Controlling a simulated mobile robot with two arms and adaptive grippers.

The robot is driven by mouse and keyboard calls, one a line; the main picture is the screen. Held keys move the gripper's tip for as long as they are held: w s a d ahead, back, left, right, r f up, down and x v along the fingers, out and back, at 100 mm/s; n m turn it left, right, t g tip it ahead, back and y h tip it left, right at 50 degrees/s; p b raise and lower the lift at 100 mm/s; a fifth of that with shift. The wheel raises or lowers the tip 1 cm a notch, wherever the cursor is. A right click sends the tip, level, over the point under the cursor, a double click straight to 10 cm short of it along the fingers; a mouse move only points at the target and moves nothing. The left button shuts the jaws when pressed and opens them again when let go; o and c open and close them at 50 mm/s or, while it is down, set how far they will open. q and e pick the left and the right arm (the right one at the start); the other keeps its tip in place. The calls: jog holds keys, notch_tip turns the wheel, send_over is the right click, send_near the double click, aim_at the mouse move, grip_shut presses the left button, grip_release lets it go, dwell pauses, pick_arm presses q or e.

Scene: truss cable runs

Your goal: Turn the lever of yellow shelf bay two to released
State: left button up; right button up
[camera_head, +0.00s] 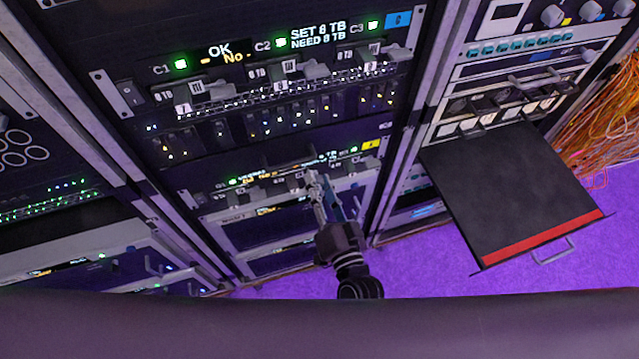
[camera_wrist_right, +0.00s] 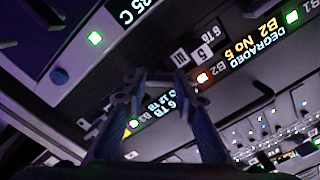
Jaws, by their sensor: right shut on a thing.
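The yellow shelf is the lower lit unit of the middle rack, marked by a yellow tag (camera_head: 371,144) at its right end. Its front has three lit bay positions with grey levers. My right gripper (camera_head: 314,182) reaches up to the shelf's middle lever, bay two's, and is shut on it. In the right wrist view the gripper's fingers (camera_wrist_right: 156,84) hide most of that lever, so its angle cannot be told. A display (camera_wrist_right: 250,50) reads "DEGRADED B2 No 5". My left gripper is not in view.
A blue-tagged shelf (camera_head: 398,20) with similar levers sits above in the same rack. A black drawer (camera_head: 510,190) with a red front edge sticks out at the right. Orange cables (camera_head: 605,135) hang at the far right. Purple floor (camera_head: 420,262) shows below.

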jog(key=shift+f+m+b, duration=0.1)
jog(key=shift+m+b, duration=1.05)
jog(key=shift+m, duration=3.65)
jog(key=o, duration=0.9)
jog(key=shift+c, duration=0.2)
jog(key=v, duration=1.2)
